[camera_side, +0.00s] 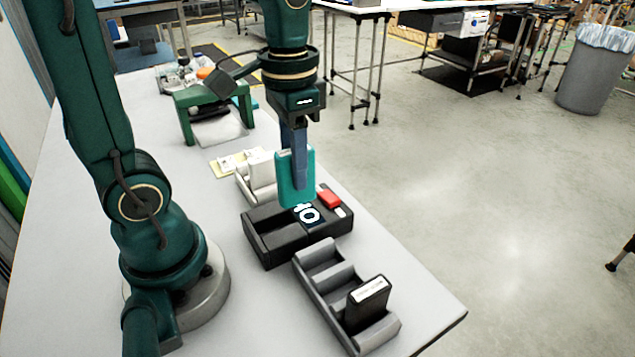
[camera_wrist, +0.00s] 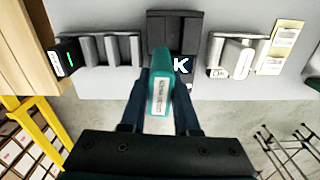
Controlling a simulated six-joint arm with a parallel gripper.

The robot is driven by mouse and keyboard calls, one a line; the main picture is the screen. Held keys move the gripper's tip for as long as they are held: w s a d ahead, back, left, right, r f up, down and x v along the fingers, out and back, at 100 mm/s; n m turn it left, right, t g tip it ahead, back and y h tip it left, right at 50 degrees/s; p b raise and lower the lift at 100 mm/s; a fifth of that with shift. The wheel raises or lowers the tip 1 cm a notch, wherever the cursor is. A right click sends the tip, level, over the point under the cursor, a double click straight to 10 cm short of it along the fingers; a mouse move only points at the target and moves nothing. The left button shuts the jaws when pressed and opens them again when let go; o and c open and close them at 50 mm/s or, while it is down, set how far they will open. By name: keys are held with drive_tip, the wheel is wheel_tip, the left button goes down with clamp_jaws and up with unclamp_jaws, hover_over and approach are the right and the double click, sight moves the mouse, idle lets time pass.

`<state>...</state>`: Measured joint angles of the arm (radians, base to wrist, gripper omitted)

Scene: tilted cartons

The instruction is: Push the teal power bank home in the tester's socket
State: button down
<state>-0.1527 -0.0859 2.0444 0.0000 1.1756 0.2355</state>
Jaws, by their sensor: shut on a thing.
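The teal power bank (camera_side: 288,180) is upright between the fingers of my gripper (camera_side: 300,172), which is shut on it. In the wrist view the bank (camera_wrist: 159,82) shows a white label and lies between both fingers (camera_wrist: 160,100). The black tester (camera_side: 272,249) is on the table below; it also shows in the wrist view (camera_wrist: 184,20). Its dark socket recess (camera_side: 286,236) looks empty in the side view. The bank's lower end appears above the tester's back part, overlapping its lit display (camera_side: 307,213). I cannot tell whether they touch.
A grey rack (camera_side: 318,262) holding a black power bank (camera_side: 367,302) stands in front of the tester. A white power bank (camera_side: 262,170) stands in another rack behind. A red part (camera_side: 329,198) is on the tester. A green arch-shaped stand (camera_side: 212,100) is further back.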

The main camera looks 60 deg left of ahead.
drive_tip(key=shift+n, duration=0.5)
drive_tip(key=shift+s+a+f, duration=0.45)
drive_tip(key=shift+s+f, duration=0.05)
drive_tip(key=shift+f, duration=0.8)
drive_tip(key=shift+s+a+f, duration=0.4)
drive_tip(key=shift+s+f, duration=0.1)
drive_tip(key=shift+f, duration=0.85)
drive_tip(key=shift+s+a+f, duration=0.45)
drive_tip(key=shift+s+f, duration=0.05)
drive_tip(key=shift+f, duration=0.8)
drive_tip(key=shift+f, duration=0.45)
drive_tip(key=c, duration=0.6)
unclamp_jaws()
drive_tip(key=c, duration=0.3)
